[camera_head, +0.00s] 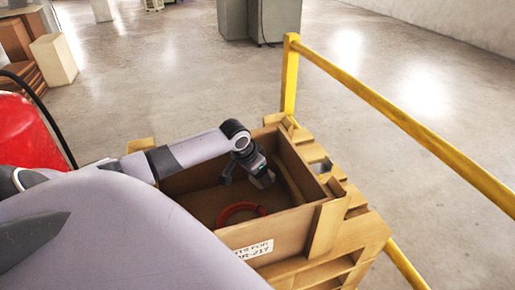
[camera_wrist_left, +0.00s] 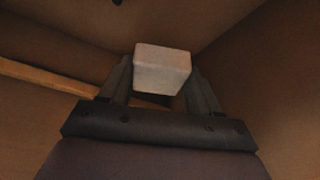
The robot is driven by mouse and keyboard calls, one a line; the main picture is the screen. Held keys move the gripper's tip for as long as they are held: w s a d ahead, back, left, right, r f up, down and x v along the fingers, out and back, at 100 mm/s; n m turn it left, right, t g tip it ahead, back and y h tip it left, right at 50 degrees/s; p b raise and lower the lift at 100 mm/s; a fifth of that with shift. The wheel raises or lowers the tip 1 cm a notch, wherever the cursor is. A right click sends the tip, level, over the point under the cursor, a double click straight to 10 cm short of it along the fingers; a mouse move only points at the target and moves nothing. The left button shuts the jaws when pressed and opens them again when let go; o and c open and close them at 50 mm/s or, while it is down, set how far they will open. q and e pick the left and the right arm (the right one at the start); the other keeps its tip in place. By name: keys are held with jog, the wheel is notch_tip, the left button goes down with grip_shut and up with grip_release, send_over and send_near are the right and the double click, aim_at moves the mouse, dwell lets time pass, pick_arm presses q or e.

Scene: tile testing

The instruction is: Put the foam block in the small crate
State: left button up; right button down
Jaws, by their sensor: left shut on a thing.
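A pale, whitish foam block (camera_wrist_left: 162,66) sits between the two fingers of my left gripper (camera_wrist_left: 158,88) in the left wrist view. The fingers are shut on its sides. In the head view my left gripper (camera_head: 250,181) points down within the opening of a brown open-topped crate (camera_head: 276,228). The block cannot be made out in the head view. Brown crate walls surround the gripper in the wrist view. Whether the block touches the crate floor cannot be told. My right gripper is not in view.
A red-orange ring (camera_head: 240,211) lies inside the crate, near its front wall. The crate stands on a wooden pallet (camera_head: 367,232). A yellow rail (camera_head: 400,117) runs along the right. A red rounded object (camera_head: 25,135) is at the left.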

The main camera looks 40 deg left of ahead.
aim_at(258, 184)
pick_arm(q)
notch_tip(258, 184, down, 4)
jog(key=shift+f, duration=0.1)
jog(key=o, duration=1)
jog(key=p+v, duration=0.1)
jog(key=v, duration=1.1)
